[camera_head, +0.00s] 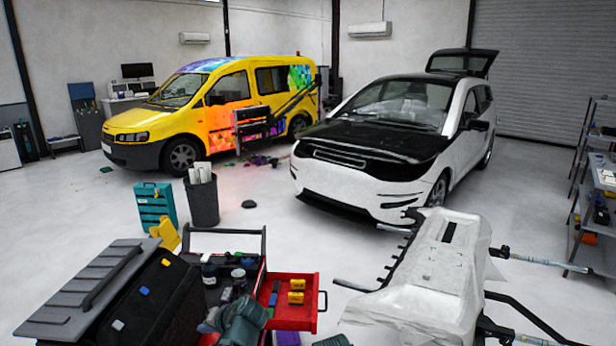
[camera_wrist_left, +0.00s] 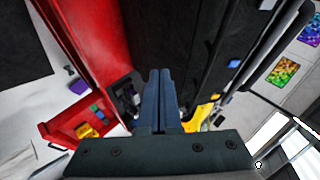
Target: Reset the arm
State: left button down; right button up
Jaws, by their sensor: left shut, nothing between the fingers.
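My left gripper (camera_wrist_left: 160,78) shows in the left wrist view. Its two dark blue-grey fingers lie side by side, shut, with nothing between them. They point over the tool cart, with the open red drawer (camera_wrist_left: 62,130) to their left and dark panels to their right. In the head view a teal-grey shape (camera_head: 242,320) is at the bottom by the cart; I cannot tell whether it is part of my arm. I do not make out my right gripper in either view.
The tool cart's red drawer (camera_head: 295,318) stands open, with yellow items (camera_head: 296,291) in it. A black case with a grey lid (camera_head: 85,290) is at the left. A white wrapped panel (camera_head: 435,270) lies on a stand at the right. Two vehicles stand behind on open floor.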

pick_arm(q)
jog(key=s+d+f+m+g+h, duration=0.1)
jog(key=s+d+f+g+h, duration=0.1)
jog(key=s+d, duration=0.7)
jog(key=s+d+f+m+g+h, duration=0.1)
jog(key=s+d+f+g+h, duration=0.2)
jog(key=s+d, duration=0.6)
jog(key=d+f+h, duration=0.2)
jog(key=d, duration=0.1)
jog(key=shift+s+d+f+m, duration=0.25)
jog(key=shift+f+m, duration=0.05)
jog(key=shift+f, duration=0.05)
jog(key=shift+d, duration=0.25)
